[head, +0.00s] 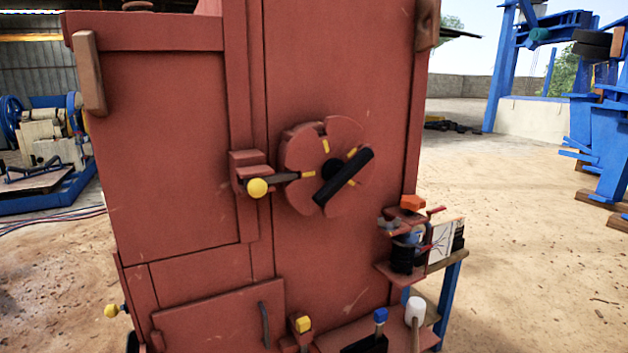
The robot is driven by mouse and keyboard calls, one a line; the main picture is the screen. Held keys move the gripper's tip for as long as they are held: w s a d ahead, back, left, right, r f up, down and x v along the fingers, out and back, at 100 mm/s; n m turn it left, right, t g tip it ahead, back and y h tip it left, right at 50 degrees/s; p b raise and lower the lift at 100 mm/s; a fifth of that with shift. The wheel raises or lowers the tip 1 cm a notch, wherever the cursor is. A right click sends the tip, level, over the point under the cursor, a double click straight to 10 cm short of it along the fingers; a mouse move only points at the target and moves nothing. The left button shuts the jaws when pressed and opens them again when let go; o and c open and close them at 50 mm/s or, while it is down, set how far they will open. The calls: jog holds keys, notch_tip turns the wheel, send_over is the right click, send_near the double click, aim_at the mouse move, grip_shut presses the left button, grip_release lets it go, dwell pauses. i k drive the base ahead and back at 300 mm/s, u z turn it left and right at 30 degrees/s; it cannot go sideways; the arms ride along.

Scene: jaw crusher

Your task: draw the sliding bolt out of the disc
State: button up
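The red disc (300,150) is mounted on the front of the red crusher housing (340,60). It has slots in its rim, yellow marks and a dark hub. A thick black handle (343,177) lies slantwise across its face. The sliding bolt (288,177) is a dark rod left of the disc. It runs from a yellow knob (257,188) past a red bracket (248,165) to the left side of the disc. Its tip appears to lie in the disc's left slot, by a yellow mark. My gripper is not in view.
A red shelf (390,275) with a motor-like unit juts out at right. Below are a yellow-topped lever (302,325), a blue-topped lever (380,317) and a white-headed mallet (415,312). A lower hatch (215,325) has a dark handle. Sandy ground (530,220) lies open at right.

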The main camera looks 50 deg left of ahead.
aim_at(257, 187)
jog(key=u, duration=0.1)
jog(key=i, duration=0.55)
jog(key=u, duration=0.9)
jog(key=i, duration=0.45)
jog(key=u, duration=0.5)
